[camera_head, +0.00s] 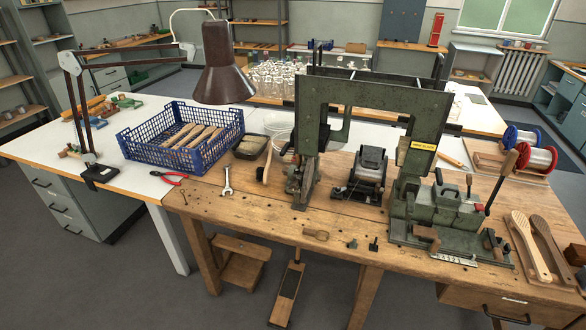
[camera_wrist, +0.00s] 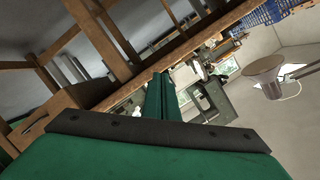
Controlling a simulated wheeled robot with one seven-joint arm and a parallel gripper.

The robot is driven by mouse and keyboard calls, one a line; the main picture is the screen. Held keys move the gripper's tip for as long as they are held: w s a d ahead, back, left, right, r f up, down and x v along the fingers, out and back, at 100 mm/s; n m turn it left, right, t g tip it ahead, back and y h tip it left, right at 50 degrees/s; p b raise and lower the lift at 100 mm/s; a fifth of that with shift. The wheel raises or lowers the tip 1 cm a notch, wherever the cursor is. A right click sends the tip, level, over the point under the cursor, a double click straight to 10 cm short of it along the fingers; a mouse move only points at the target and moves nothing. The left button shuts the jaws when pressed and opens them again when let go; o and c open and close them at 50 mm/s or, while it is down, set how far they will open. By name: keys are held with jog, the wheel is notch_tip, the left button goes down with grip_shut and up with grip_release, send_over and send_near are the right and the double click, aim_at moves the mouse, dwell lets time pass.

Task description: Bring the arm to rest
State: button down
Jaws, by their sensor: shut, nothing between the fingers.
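My gripper (camera_wrist: 161,80) shows in the wrist view, its two green fingers pressed together with nothing between them. It is shut and empty. The wrist view is strongly tilted, and the wooden workbench's edge (camera_wrist: 180,50) runs slantwise beyond the fingertips. The fingers appear apart from the bench and its machine. In the head view neither my arm nor my gripper shows. The wooden workbench (camera_head: 225,212) carries a green tufting machine (camera_head: 310,125), which also shows in the wrist view (camera_wrist: 213,100).
A brown lamp (camera_head: 222,70) overhangs a blue crate (camera_head: 140,150) of wooden brush bodies at the left. A wrench (camera_head: 227,181), red-handled pliers (camera_head: 170,180) and wooden brush bodies (camera_head: 530,245) lie on the tops. Floor in front of the bench is mostly open.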

jog(key=s+a+r+n, duration=0.2)
jog(key=s+r+n, duration=0.1)
jog(key=s, duration=0.5)
jog(key=s+a+r+n+y, duration=0.1)
jog(key=s+a+r+n, duration=0.2)
jog(key=s, duration=0.5)
jog(key=s+a+r+n+y, duration=0.1)
jog(key=s+a+r+n, duration=0.1)
jog(key=s, duration=0.6)
jog(key=r+n, duration=0.1)
jog(key=n, duration=0.1)
jog(key=shift+a+r+n, duration=0.25)
jog(key=shift+a+n, duration=0.05)
jog(key=shift+a, duration=0.05)
